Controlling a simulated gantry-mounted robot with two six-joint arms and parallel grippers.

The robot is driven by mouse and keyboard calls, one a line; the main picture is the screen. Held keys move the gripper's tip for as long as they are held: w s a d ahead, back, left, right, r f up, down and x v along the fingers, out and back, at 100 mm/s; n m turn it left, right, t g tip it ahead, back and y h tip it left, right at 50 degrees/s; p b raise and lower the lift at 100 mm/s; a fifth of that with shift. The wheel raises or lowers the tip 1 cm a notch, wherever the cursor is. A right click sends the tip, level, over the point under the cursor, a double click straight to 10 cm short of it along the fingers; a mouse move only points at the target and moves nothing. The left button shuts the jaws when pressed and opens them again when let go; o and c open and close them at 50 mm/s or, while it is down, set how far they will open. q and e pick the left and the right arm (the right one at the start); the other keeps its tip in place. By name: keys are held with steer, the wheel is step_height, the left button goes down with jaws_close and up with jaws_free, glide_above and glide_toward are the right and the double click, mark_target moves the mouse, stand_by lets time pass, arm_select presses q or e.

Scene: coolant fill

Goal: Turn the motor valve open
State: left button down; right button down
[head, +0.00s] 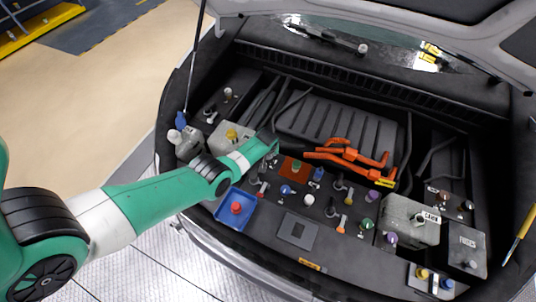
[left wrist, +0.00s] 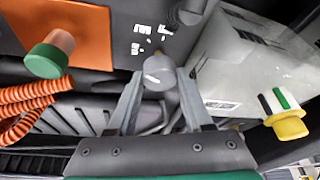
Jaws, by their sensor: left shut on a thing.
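My left gripper (head: 272,150) reaches into the open engine bay in the head view, between the grey tank with the yellow cap and the orange plate. In the left wrist view its two fingers (left wrist: 158,90) are shut on a round grey valve knob (left wrist: 157,74) with a white line on its face. White label marks (left wrist: 150,38) lie on the dark panel beside the knob, too small to read surely. In the head view the knob is hidden at the gripper. My right gripper is not in view.
An orange plate (left wrist: 70,20) with a green-topped knob (left wrist: 46,60) and a ribbed orange hose (left wrist: 30,98) are close on one side. The grey tank (left wrist: 235,60) with its yellow cap (left wrist: 286,122) is on the other. A blue tray (head: 222,212) lies in front.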

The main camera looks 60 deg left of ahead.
arm_select(q)
steer(key=n+g+b, duration=0.1)
steer(key=n, duration=0.1)
steer(key=shift+f+n, duration=0.15)
steer(key=shift+n, duration=0.15)
steer(key=shift+w+n+g+b, duration=0.1)
steer(key=shift+n+g+b, duration=0.3)
steer(key=shift+n+b, duration=1)
steer(key=shift+c, duration=1.5)
jaws_free()
steer(key=shift+d, duration=0.1)
steer(key=shift+y, duration=0.3)
